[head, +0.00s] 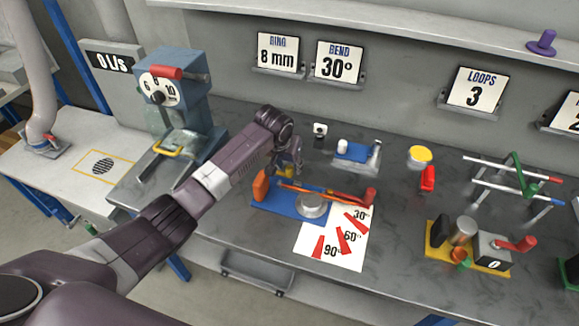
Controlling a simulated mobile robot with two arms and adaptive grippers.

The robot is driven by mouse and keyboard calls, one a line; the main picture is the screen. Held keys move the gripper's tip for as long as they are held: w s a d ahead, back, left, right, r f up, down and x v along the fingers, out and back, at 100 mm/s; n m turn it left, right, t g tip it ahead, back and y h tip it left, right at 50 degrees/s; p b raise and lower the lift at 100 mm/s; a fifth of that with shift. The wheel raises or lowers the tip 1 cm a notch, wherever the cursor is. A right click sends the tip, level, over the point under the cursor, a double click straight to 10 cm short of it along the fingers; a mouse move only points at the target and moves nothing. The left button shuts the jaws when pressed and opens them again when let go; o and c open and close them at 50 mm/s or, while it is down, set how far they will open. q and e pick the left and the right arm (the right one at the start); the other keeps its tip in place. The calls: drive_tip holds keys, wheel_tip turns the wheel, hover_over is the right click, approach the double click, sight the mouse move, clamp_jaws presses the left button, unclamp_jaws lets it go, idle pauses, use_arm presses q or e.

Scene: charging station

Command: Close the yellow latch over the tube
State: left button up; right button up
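My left gripper (288,163) reaches in from the left and points down at the back edge of the blue bending plate (262,209). A small yellow part (285,173), which looks like the latch, is just beneath its fingertips and partly hidden by them. I cannot tell whether they touch, or whether the latch is up or down. The fingers are too small and dark to judge their opening. A grey round disc (312,204) and an orange lever (335,193) are on the plate. A tube cannot be clearly made out there. My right gripper is out of view.
An orange block (261,185) stands at the plate's left end. An angle sheet (333,246) lies in front. Behind is a blue-and-grey fixture (355,153). A blue dial machine (178,97) stands left; a yellow-based crank device (468,246) and a rack (515,185) stand right.

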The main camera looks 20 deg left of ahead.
use_arm(q)
drive_tip(key=shift+x, duration=1.15)
clamp_jaws()
